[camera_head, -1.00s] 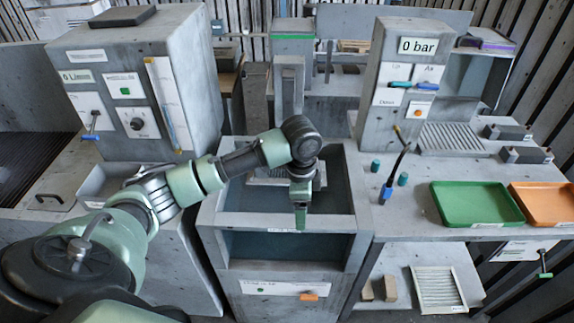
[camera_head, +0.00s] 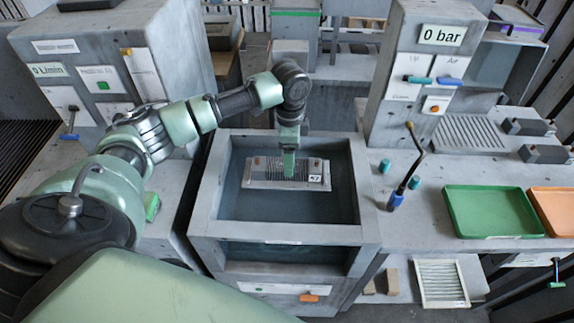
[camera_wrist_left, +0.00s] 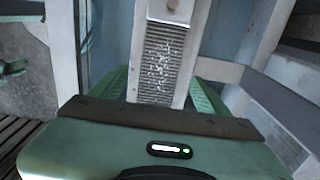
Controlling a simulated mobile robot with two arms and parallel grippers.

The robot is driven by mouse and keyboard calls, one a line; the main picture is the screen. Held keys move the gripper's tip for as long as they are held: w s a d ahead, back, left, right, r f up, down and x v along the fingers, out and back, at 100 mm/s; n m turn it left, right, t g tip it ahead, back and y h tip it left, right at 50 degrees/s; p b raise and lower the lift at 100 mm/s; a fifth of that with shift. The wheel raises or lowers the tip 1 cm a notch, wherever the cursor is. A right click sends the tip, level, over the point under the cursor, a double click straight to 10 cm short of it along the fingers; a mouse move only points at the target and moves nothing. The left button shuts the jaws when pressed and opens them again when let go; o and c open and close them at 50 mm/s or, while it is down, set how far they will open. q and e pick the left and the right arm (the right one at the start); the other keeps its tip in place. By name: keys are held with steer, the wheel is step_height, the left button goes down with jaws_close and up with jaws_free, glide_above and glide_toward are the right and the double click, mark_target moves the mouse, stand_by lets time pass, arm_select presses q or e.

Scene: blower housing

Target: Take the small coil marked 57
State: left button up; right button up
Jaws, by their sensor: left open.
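The small coil (camera_head: 256,174), a grey finned block, lies in the open basin (camera_head: 235,208) in the head view. A white tag at its right end seems to read 57. In the left wrist view the coil (camera_wrist_left: 160,62) runs up the middle, with a copper-coloured spot on its far end plate. My left gripper (camera_head: 289,174) points down over the coil's middle. In the left wrist view its green fingers are apart, one on each side of the coil. I cannot tell whether they touch it. My right gripper is not in view.
A gauge cabinet reading 0 bar (camera_head: 425,60) stands behind. A flow cabinet (camera_head: 100,65) stands at left.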

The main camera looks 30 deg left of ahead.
arm_select(q)
steer(key=f, duration=0.2)
steer(key=f+p, duration=0.1)
steer(key=shift+s+a+f, duration=0.1)
steer(key=shift+s+f, duration=0.1)
steer(key=shift+f, duration=0.45)
steer(key=shift+w+f, duration=0.1)
steer(key=c, duration=1.7)
jaws_close()
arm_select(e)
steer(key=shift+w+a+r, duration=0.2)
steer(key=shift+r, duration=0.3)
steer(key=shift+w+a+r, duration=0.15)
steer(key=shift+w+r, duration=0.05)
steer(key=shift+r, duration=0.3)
